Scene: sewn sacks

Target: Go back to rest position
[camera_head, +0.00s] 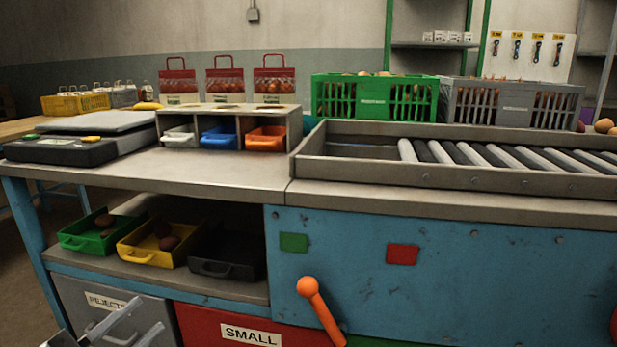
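My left gripper (149,313) shows at the bottom left edge, in front of the grey reject drawer. Its two metal fingers stand apart with nothing between them. It touches no sack or tray that I can see. Three red-topped sacks (226,80) stand upright in a row at the back of the bench, above a rack with small white, blue and orange bins (266,138).
A scale (62,150) sits on the bench's left. A roller conveyor (480,153) runs right, with green (374,98) and grey crates (511,103) behind. Green, yellow and black trays (228,257) fill the lower shelf. An orange-knobbed lever (322,312) sticks out in front.

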